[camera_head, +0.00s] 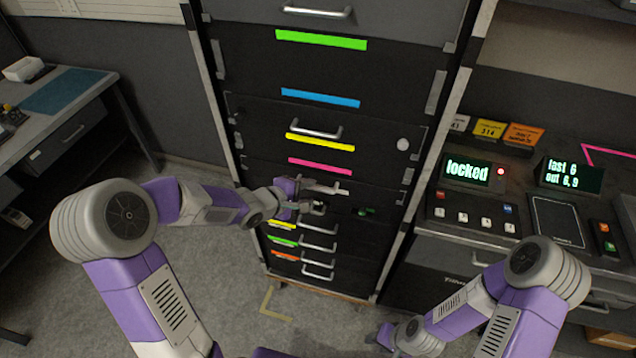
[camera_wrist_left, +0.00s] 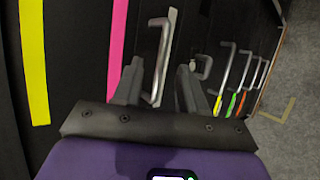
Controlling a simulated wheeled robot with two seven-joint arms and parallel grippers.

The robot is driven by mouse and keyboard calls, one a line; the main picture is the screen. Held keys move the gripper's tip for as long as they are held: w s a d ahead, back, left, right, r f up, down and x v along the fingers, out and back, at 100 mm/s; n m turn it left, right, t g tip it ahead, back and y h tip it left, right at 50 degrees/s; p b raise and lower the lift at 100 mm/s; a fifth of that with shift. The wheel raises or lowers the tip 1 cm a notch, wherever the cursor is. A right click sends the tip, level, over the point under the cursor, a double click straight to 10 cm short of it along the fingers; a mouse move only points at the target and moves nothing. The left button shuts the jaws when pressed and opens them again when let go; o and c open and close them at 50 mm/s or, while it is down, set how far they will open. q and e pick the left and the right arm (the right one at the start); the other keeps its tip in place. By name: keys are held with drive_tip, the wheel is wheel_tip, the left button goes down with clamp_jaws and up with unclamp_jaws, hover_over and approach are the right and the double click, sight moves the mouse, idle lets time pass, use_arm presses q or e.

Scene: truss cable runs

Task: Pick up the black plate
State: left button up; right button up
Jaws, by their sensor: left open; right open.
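No loose black plate can be told apart. The black cabinet (camera_head: 320,110) has several flat black fronts in the head view, and a dark flat panel (camera_head: 557,222) lies on the right console. My left gripper (camera_head: 312,207) is open at the cabinet, just below the pink strip (camera_head: 320,166). In the left wrist view its fingers (camera_wrist_left: 158,88) are apart, with a silver handle (camera_wrist_left: 162,60) showing between them; I cannot tell whether they touch it. My right gripper (camera_head: 388,336) is low at the bottom of the head view, away from the cabinet; its fingertips are hard to make out.
Several small drawers with silver handles (camera_head: 317,246) are below my left gripper. A small green part (camera_head: 364,211) is right of it. The console has a "locked" display (camera_head: 468,171) and buttons. A desk (camera_head: 65,105) stands at the left. Grey floor (camera_head: 225,290) is open in front.

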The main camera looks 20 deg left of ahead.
sight(315, 189)
use_arm(q)
drive_tip(key=b+x, duration=0.1)
drive_tip(key=x, duration=0.3)
drive_tip(key=shift+a+f+b, duration=0.15)
drive_tip(key=shift+f+b, duration=0.05)
drive_tip(key=shift+b, duration=0.2)
drive_tip(key=shift+r, duration=0.1)
clamp_jaws()
